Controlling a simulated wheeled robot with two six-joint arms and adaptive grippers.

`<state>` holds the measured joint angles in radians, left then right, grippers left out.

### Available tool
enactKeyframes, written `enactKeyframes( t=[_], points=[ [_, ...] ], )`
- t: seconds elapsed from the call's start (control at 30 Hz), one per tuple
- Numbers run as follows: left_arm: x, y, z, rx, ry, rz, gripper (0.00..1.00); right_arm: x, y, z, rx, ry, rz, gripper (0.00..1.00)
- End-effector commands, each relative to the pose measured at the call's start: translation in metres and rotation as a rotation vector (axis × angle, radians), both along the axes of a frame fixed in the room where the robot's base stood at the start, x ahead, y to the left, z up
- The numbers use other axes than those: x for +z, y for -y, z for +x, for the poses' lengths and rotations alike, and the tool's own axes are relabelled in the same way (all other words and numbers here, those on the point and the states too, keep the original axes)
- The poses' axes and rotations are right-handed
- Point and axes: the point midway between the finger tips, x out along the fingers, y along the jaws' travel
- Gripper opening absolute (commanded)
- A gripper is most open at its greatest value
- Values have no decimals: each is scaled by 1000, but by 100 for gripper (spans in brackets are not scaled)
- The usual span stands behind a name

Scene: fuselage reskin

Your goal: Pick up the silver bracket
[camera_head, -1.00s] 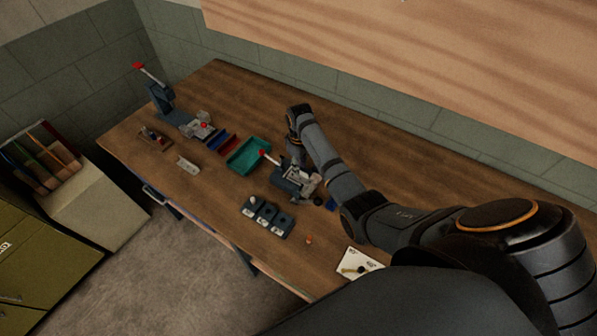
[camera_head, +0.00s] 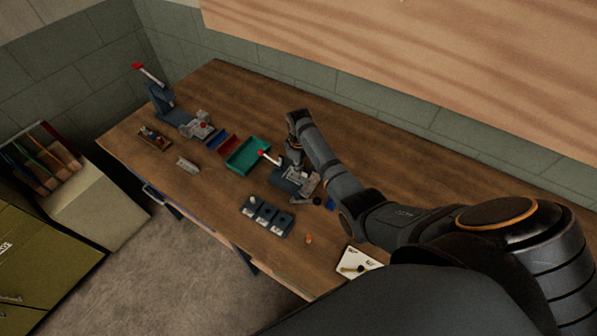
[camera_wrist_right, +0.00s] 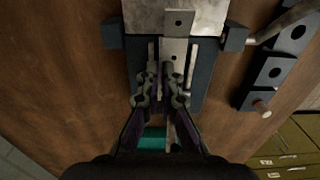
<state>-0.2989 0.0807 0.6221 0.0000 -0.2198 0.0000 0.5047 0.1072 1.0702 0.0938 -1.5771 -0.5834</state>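My right gripper (camera_head: 294,154) is over the near clamp fixture (camera_head: 284,183). In the right wrist view its fingertips (camera_wrist_right: 162,72) are apart, with a visible gap between them. A silver strip with two holes (camera_wrist_right: 177,24), which looks like the silver bracket, lies on the fixture just beyond the fingertips; the right finger overlaps its near end. I cannot tell whether they touch. Another pale silver angled piece (camera_head: 187,165) lies on the table at left. My left gripper is not in view.
A dark block with holes (camera_head: 267,215) is in front. A red-handled press (camera_head: 165,100) stands far left. The table's right rear is clear.

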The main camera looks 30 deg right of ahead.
Motion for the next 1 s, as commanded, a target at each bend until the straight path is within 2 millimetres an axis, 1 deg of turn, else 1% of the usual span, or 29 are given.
enactKeyframes(
  t=[0.17,0.3,0.37,0.57,0.6,0.63,0.7,0.73,0.8,0.9,1.0],
  points=[
    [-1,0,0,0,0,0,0,9,0,1,0,3,-1,0],
    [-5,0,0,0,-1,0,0,33,-1,0,1,4,0,0],
    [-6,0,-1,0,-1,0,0,43,-8,-9,1,4,1,0],
    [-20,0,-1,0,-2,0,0,89,-31,-43,1,4,3,0],
    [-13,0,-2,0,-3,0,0,97,-39,-54,2,0,4,0],
    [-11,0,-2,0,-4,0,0,101,-44,-60,1,0,4,0],
    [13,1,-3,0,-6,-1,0,119,-54,-76,0,-5,5,0],
    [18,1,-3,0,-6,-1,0,122,-58,-81,0,-4,6,0],
    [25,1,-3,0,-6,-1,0,125,-67,-92,1,-3,5,0],
    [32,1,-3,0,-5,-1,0,129,-75,-104,0,-2,3,0],
    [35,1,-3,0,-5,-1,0,131,-80,-111,-1,-1,2,0]
  ],
)
